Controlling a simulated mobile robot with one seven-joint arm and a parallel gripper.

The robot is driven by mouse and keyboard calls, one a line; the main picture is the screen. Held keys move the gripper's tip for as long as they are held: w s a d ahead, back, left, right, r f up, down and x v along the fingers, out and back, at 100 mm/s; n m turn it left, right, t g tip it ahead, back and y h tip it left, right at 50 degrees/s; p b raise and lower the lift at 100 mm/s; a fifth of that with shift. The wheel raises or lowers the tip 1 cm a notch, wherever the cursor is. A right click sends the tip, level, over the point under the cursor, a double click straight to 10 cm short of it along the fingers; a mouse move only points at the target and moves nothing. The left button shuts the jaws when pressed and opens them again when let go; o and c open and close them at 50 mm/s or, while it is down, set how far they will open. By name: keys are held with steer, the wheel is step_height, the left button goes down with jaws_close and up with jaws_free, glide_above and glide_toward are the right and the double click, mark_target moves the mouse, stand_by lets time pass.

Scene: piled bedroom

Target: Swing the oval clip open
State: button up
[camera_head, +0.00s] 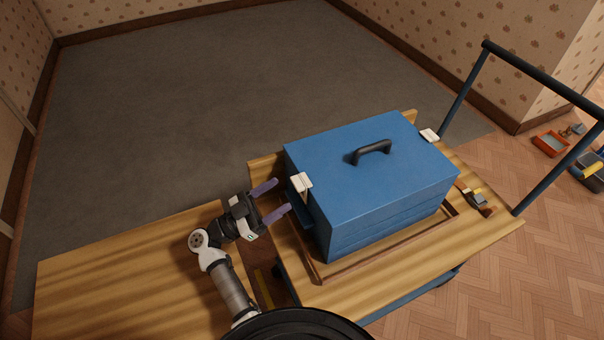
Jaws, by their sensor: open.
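A blue toolbox (375,180) with a black top handle (372,152) stands closed on a wooden cart. A pale ridged clip (302,182) sits at the top of its left end, and another pale clip (430,135) sits at its right end. I cannot tell from here which clip is oval; both look fairly square. My gripper (281,195) is open and empty, with its two purple fingers pointing right at the left end of the box. The fingertips are close to the left clip and appear apart from it.
A raised wooden strip (384,252) runs on the cart top around the box. A blue-grey rail (541,74) rises at the cart's right. Small tools (478,200) lie right of the box. A wooden surface (130,270) lies at left. An orange tray (551,143) is on the floor.

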mark_target(302, 181)
steer(key=p+x, duration=0.2)
steer(key=x, duration=0.6)
steer(key=shift+w+r, duration=0.1)
steer(key=shift+w, duration=0.05)
steer(key=c, duration=1.4)
